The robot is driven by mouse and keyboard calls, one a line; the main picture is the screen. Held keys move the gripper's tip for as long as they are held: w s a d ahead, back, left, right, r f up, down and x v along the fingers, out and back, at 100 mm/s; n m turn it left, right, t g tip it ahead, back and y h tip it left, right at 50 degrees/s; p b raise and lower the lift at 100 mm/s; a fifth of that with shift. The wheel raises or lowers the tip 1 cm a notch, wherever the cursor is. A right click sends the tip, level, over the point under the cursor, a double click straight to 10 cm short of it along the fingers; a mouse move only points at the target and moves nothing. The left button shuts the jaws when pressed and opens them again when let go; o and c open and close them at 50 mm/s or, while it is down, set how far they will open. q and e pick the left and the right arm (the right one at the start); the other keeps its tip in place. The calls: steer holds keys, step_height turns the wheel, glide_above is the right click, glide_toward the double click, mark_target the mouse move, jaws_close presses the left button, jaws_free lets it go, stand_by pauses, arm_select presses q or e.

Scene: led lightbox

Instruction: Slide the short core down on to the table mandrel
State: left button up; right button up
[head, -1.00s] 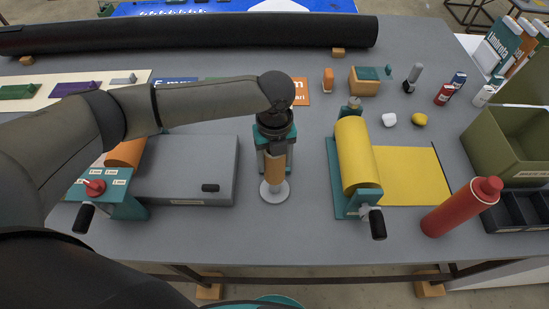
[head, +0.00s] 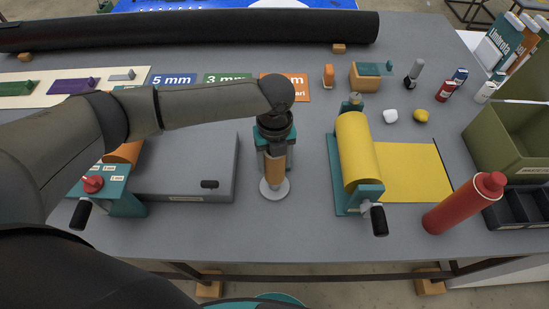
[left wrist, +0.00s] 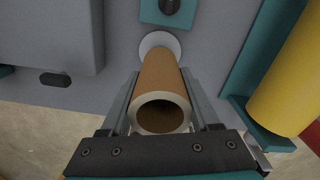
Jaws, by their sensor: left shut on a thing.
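The short core (head: 275,172) is a brown cardboard tube, held upright. My left gripper (head: 275,158) is shut on it, with a finger on either side in the left wrist view (left wrist: 160,103). The table mandrel shows only as a pale round base (head: 272,194), directly below the core; the base also shows in the left wrist view (left wrist: 160,41). The core's lower end is at or just above this base. The mandrel's post is not visible, and the tube's inside is dark. My right gripper is not in view.
A yellow roll (head: 359,152) on a teal stand is right of the core. A grey slab (head: 185,170) is close on the left. A long black roll (head: 190,33) lies at the back.

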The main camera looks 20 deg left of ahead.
arm_select(q)
steer(key=shift+f+b, duration=0.55)
steer(key=shift+f, duration=0.6)
steer(key=shift+p, duration=0.35)
steer(key=shift+f+b, duration=0.9)
steer(key=shift+f, duration=0.65)
steer(key=o, duration=1.4)
steer(key=shift+o, duration=0.2)
step_height(320, 180, up, 8)
steer(key=p, duration=0.8)
steer(key=shift+r, duration=0.1)
